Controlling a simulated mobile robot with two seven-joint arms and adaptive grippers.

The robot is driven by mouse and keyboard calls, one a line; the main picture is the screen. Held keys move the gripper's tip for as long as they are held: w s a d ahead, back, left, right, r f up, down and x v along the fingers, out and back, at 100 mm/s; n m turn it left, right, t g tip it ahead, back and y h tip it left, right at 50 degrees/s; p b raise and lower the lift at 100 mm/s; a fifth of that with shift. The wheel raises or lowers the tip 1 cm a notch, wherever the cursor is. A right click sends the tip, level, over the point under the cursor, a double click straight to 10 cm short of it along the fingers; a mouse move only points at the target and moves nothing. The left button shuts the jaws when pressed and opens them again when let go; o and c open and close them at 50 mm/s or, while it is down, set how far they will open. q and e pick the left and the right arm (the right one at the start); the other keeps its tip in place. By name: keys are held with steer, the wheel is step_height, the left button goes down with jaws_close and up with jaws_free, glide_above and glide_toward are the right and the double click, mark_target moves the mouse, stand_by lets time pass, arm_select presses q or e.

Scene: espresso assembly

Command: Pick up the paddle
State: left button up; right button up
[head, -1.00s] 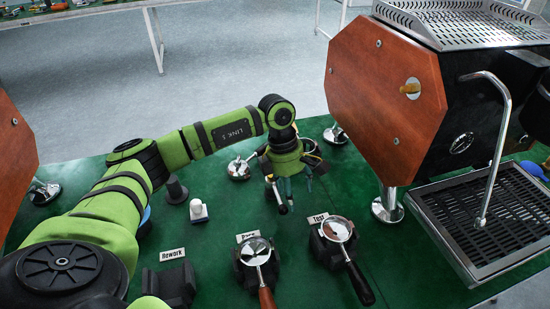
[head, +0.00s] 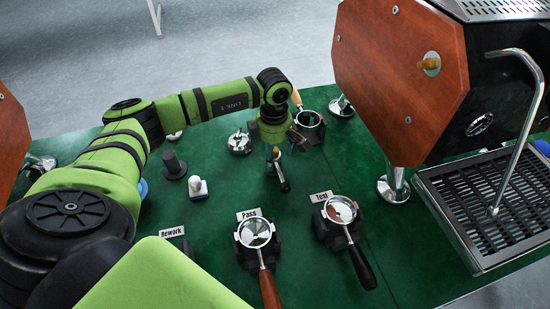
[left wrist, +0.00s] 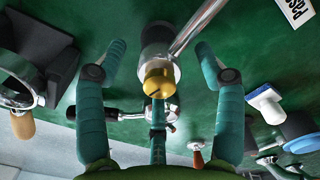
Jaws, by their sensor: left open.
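The part I take for the paddle (head: 281,172) has a brass tip, a metal body and a dark end. It is on the green table, just in front of my left gripper (head: 273,148) in the head view. In the left wrist view the paddle (left wrist: 158,78) lies between the two teal fingers of the left gripper (left wrist: 161,55), with a visible gap on each side. The gripper is open and empty. I cannot tell its height above the paddle. My right gripper is out of view.
Two portafilters rest at the front on the Pass holder (head: 242,250) and the Test holder (head: 328,235). A wooden-handled portafilter (head: 308,119) sits behind the gripper. A white-topped tool (head: 197,187) and dark cylinder (head: 173,165) stand left. The espresso machine (head: 402,80) stands right.

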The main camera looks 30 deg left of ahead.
arm_select(q)
steer(key=c, duration=0.4)
jaws_close()
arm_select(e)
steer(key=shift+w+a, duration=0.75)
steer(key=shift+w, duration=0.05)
arm_select(q)
steer(key=shift+r, duration=0.1)
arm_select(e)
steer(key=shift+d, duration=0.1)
